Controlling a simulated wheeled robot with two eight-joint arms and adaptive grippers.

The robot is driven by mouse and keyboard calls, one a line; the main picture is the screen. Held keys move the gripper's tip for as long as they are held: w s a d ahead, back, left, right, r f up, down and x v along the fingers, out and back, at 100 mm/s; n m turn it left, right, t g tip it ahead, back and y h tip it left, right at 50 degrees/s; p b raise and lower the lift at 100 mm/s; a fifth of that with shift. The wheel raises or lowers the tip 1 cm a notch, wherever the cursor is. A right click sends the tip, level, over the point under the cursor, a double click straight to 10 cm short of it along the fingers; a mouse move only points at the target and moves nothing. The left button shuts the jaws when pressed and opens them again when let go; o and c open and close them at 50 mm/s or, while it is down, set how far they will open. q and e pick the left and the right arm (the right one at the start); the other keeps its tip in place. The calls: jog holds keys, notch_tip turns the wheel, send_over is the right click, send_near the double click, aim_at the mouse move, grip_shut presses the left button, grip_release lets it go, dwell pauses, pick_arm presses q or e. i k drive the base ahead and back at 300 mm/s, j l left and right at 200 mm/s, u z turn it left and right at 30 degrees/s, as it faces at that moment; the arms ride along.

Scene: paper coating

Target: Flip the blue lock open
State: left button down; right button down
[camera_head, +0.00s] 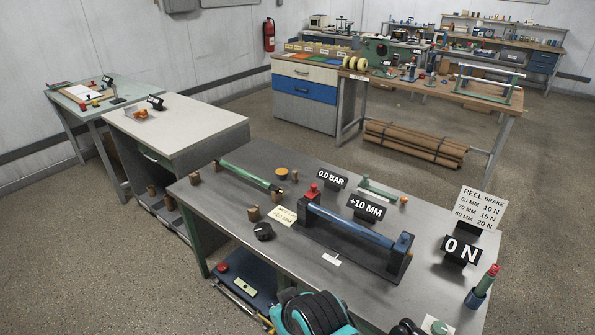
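The blue lock (403,242) is a small blue block on the right end post of a dark roller stand (345,245) on the front table. It sits upright at the near end of a long blue roller (350,224). Whether the blue lock is latched is too small to tell. Teal and black parts at the bottom edge look like my own arms. No gripper fingers show near the lock or elsewhere.
A "+10 MM" sign (366,207) stands behind the roller and a "0 N" sign (461,250) right of the blue lock. A red-topped bottle (484,283) stands in a blue holder at the right edge. A black knob (263,231) lies left of the stand. Bare tabletop (425,285) lies in front of the lock.

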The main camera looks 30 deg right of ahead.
aim_at(403, 243)
jog(key=z, duration=1.95)
jog(key=i+j+z, duration=0.15)
jog(key=z, duration=0.25)
jog(key=i+j+z, duration=0.1)
jog(key=j+z, duration=0.35)
